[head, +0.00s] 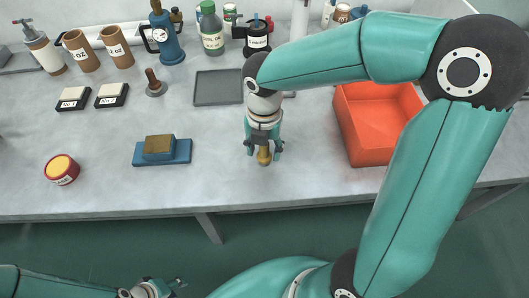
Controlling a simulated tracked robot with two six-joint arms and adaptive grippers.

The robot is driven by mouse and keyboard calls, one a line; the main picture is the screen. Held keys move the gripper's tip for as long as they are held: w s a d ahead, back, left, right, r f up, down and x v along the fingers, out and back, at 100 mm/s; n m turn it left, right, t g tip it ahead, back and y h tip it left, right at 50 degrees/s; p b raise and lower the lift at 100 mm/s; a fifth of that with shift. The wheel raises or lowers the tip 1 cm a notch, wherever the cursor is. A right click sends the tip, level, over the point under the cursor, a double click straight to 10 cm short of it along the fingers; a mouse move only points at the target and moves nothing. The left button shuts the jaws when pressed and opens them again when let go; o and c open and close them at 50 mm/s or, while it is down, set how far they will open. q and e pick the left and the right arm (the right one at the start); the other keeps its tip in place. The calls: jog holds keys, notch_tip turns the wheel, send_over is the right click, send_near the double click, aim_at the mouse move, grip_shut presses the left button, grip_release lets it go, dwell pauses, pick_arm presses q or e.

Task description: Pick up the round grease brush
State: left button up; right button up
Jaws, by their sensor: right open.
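A small golden-brown upright piece (263,158), likely the round grease brush, shows on the table below and between the fingers of my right gripper (263,150). Its upper part is hidden by the gripper. My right gripper points down with its fingers apart, one on each side of the piece; I cannot tell whether they touch it. My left gripper (172,286) is low at the bottom edge, in front of the table and away from its objects; it is small, and its jaws are unclear.
An orange-red bin (379,122) stands right of my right gripper. A blue tray with a brown-topped block (160,148) and a round red tin with yellow top (61,168) are to the left. A dark flat tray (218,88) lies behind. Bottles and cups line the back.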

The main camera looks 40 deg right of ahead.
jog(key=shift+f, duration=0.25)
grip_shut()
dwell(0.5)
